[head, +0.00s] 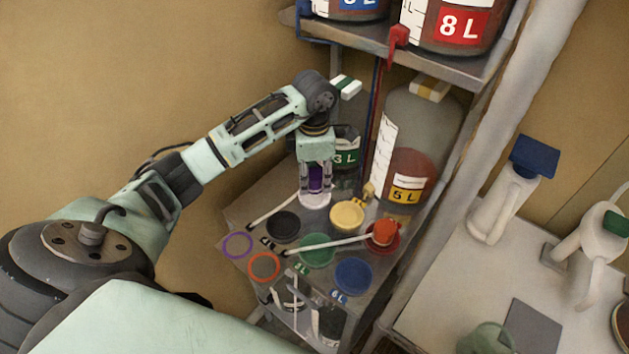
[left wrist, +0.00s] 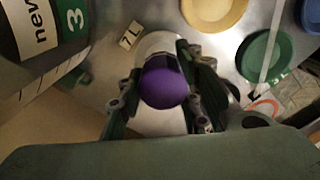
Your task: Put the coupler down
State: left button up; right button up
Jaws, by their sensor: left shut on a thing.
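The coupler (head: 316,178) is purple and upright between the fingers of my left gripper (head: 315,188). In the left wrist view the purple coupler (left wrist: 166,86) shows from above, with a finger of my left gripper (left wrist: 160,92) on either side. A round white pad (head: 314,201) lies directly under it, beside a "7L" label (left wrist: 131,37). Whether the coupler's lower end touches the pad is hard to tell. My left gripper is shut on the coupler. My right gripper does not show.
Black (head: 283,226), yellow (head: 347,215), green (head: 317,250) and blue (head: 354,276) discs lie around on the metal shelf. The 3 L (head: 346,156) and 5 L (head: 408,165) vessels stand close behind.

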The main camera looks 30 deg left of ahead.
aim_at(314, 190)
pick_arm(q)
notch_tip(314, 190, down, 2)
jog(key=shift+f+p, duration=0.15)
jog(key=shift+p, duration=0.4)
jog(key=shift+f, duration=0.45)
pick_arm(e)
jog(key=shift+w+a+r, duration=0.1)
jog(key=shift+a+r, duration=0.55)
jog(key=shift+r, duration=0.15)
pick_arm(q)
jog(key=shift+s+f+b, duration=0.1)
jog(key=shift+f+b, duration=0.3)
jog(key=shift+b, duration=0.1)
jog(key=shift+s+d+f, duration=0.2)
jog(key=shift+s, duration=0.05)
jog(key=o, duration=1.1)
jog(key=shift+f, duration=0.1)
jog(key=shift+o, duration=0.7)
jog(key=shift+w+a+f, duration=0.1)
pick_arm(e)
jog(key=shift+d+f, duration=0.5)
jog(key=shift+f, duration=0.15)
